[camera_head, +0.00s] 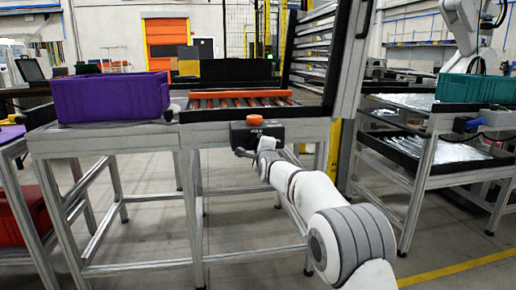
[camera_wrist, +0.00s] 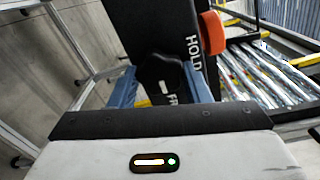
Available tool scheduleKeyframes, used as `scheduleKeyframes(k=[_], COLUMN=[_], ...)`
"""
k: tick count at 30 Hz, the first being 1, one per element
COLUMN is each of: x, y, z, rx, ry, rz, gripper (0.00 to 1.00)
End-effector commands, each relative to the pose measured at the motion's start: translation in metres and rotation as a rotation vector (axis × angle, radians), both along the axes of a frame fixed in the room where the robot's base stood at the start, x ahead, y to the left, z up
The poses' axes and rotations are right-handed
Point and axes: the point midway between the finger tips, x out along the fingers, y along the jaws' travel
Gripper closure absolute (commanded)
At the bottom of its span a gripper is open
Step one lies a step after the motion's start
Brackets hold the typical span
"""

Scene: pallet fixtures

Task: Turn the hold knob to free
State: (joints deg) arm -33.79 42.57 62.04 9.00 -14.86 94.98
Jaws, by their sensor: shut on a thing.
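The hold knob (camera_wrist: 160,72) is a dark round knob on a black box (camera_wrist: 150,25), shown in the wrist view. The white word HOLD is to the right of the knob. White letters that look like the start of FREE show below it, partly hidden.
An orange part (camera_head: 254,119) tops the box and also shows in the wrist view (camera_wrist: 212,33). Behind it is a roller conveyor (camera_head: 240,103). A purple crate (camera_head: 112,97) stands at left, a teal crate (camera_head: 478,88) at right. Table legs stand near my arm.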

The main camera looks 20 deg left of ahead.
Motion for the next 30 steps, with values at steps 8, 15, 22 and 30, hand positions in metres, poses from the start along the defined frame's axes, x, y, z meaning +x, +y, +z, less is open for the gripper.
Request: scheduleKeyframes(k=[8,15,22,30], x=[0.000,0.000,-0.001,-0.019], y=[0.001,0.001,0.000,-0.011], z=[-0.006,-0.003,-0.002,-0.001], rx=[-0.004,-0.002,-0.002,-0.002], ry=[0.010,0.006,0.002,0.005], rz=[0.002,0.000,0.001,0.000], gripper=[0.53,0.35,0.35,0.35])
